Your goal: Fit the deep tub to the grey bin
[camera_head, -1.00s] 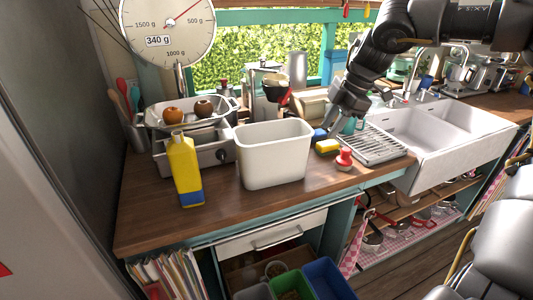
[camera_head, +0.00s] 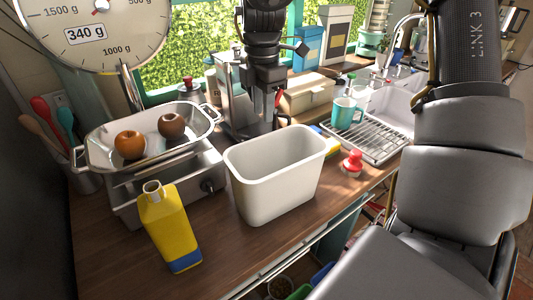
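The deep tub (camera_head: 272,182) is a white, open, empty container standing upright on the wooden counter, in the middle of the view. My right gripper (camera_head: 252,112) points down behind the tub, in front of the metal coffee machine, apart from the tub. Its fingers blend into the dark machine, so their opening is unclear. The grey bin is not clearly visible now; a second earlier it showed below the counter, beside the green bin (camera_head: 300,292). My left gripper is out of view.
A yellow bottle (camera_head: 166,225) stands left of the tub. A metal pan (camera_head: 97,152) with two fruits sits on a scale behind it. My arm links fill the right side.

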